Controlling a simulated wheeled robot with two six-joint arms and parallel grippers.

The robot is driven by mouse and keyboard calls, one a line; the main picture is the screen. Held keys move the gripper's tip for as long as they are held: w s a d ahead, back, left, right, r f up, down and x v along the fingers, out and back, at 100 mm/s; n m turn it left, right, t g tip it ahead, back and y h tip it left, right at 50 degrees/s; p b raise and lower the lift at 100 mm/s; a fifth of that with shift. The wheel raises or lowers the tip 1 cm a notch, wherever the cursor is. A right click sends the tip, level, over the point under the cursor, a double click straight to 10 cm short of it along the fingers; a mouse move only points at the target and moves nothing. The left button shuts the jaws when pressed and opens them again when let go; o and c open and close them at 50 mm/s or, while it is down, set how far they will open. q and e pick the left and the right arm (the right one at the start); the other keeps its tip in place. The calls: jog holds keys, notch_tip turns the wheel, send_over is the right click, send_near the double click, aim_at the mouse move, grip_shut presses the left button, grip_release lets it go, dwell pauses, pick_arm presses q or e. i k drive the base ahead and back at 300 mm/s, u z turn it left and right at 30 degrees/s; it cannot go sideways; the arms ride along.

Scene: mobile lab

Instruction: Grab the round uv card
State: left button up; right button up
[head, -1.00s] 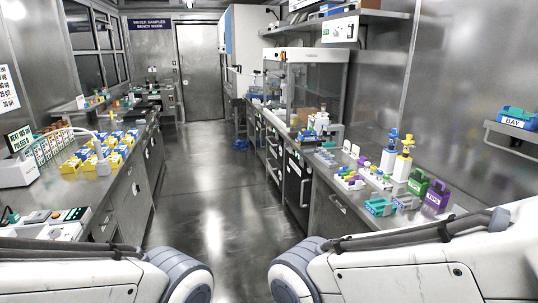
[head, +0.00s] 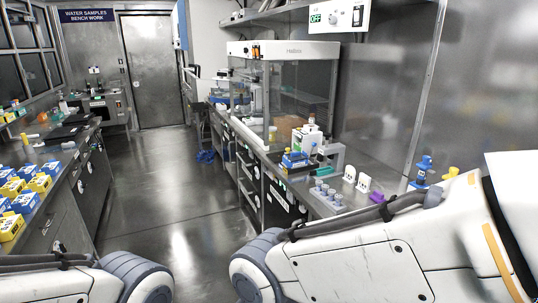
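Two small white upright pieces with rounded tops stand on the right bench: a left white piece (head: 349,174) and a right white piece (head: 363,184). They are too small to tell whether either is the round uv card, and I see nothing else clearly readable as that card. My two arms cross the bottom of the head view from left and right. Neither gripper shows. My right arm hides part of the near right bench.
The right bench holds a glass-fronted cabinet (head: 283,90), grey cylinders (head: 327,193), a blue-topped bottle (head: 423,170) and a purple item (head: 380,198). Blue and yellow boxes (head: 38,183) sit on the left bench. The aisle floor (head: 165,190) between is clear.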

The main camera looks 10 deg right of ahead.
aim_at(350, 174)
jog(key=i, duration=3.25)
jog(key=z, duration=3.15)
